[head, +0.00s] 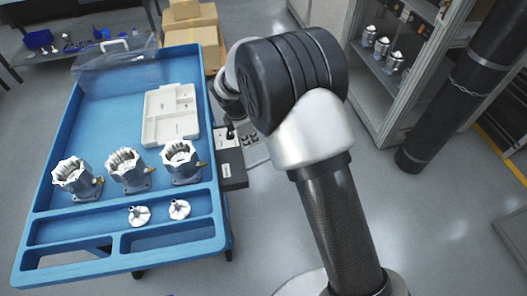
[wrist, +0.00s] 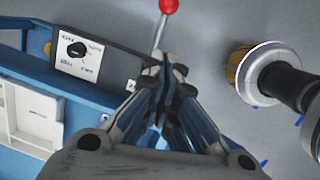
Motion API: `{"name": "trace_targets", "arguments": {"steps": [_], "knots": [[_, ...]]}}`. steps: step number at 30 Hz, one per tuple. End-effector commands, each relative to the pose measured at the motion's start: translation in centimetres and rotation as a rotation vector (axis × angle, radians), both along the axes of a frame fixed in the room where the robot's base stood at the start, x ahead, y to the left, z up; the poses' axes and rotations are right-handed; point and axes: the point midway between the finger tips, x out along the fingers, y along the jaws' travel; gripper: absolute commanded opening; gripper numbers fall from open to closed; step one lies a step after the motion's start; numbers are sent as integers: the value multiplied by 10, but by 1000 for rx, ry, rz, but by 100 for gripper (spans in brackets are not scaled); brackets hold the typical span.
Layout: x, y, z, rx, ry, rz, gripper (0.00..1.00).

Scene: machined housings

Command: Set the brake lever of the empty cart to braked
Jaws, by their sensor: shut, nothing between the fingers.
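A lever with a red ball knob (wrist: 168,6) and a thin metal rod stands at the top of the wrist view. Its lower end is hidden behind the fingertips of my gripper (wrist: 166,65). My gripper is shut with nothing in it, and its tips point toward the rod; I cannot tell whether they touch it. A blue cart (head: 65,160) fills the left of the head view. It is not empty: housings (head: 126,170) stand on it. In the head view my arm hides the lever. The lever's setting cannot be read.
A white panel with a black dial (wrist: 77,49) sits on the cart's side, left of my gripper. A white tray (head: 171,113) and two small white parts (head: 139,215) are on the cart. Cardboard boxes (head: 190,22) stand behind it. A grey shelf (head: 375,95) is at right.

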Motion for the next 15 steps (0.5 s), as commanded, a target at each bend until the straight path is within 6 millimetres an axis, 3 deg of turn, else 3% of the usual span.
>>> {"name": "trace_targets", "arguments": {"steps": [5, 15], "knots": [[2, -3, -16, -2, 3, -2, 0], [13, -13, -86, -1, 3, -3, 0]]}}
